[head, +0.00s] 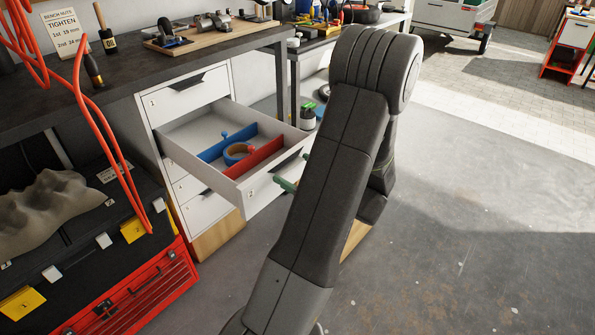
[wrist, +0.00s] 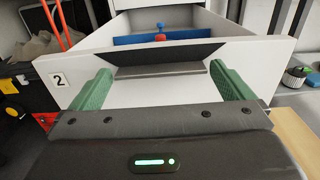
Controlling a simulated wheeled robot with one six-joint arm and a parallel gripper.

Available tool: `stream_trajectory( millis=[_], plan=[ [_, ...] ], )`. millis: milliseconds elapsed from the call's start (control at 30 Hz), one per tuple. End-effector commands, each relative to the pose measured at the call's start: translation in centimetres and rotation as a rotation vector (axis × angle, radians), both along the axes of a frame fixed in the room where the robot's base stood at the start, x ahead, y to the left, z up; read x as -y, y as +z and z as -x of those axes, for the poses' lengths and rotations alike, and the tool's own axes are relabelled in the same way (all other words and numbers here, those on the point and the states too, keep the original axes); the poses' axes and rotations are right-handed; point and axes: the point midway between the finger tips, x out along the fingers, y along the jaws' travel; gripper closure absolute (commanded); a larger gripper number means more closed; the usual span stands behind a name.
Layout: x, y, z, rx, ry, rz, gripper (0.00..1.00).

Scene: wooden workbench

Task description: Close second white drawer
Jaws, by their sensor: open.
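The second white drawer (head: 256,193), marked 2, is pulled out from the white drawer unit under the bench.
The first drawer (head: 190,97) above and the lower drawers look shut. A red toolbox (head: 130,295) and black cases stand at the left, with red hoses hanging before them. A small green-topped item (head: 308,116) stands behind the drawer. Open concrete floor (head: 480,230) lies right.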

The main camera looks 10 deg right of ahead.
Motion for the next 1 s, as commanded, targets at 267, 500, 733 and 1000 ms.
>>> stream_trajectory(
  millis=[267, 500, 733, 1000],
  plan=[
    [-0.1, 0.0, -0.1, 0.0, -0.001, 0.0, 0.0],
    [0.0, 0.0, -0.1, 0.001, 0.0, 0.001, 0.45],
    [-0.3, 0.0, -0.3, 0.001, 0.0, 0.001, 0.5],
    [-2.1, 0.1, -2.6, 0.001, 0.003, -0.001, 0.5]
  ],
)
